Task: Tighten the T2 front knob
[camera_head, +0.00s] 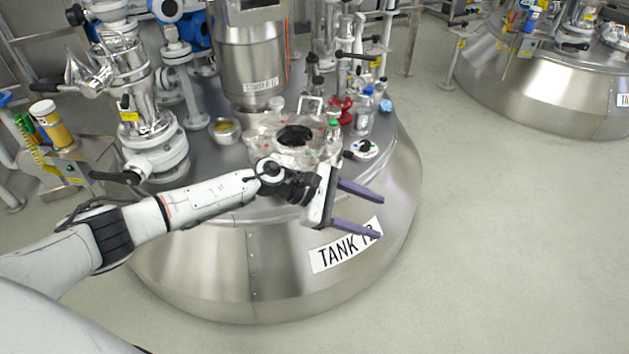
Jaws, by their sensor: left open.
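The steel tank (235,285) in the middle carries a white label (345,248) reading "TANK" and partly covered by my gripper. My left gripper (381,217) is open and empty in front of the tank's upper front side. Its two purple fingers point right, and one crosses the label. Behind it, on the tank top, is a clear round cover (262,146) with a dark centre (295,136). A small black-topped fitting (365,149) sits at the top's right front edge. I cannot tell which part is the front knob; my arm and gripper may hide it. My right gripper is not in view.
Bottles (364,108), a red fitting (340,110) and a small bowl (225,130) stand on the tank top. A steel column (250,65) and valve piping (155,130) rise behind and left. A second tank (555,90) is at upper right. The right floor is clear.

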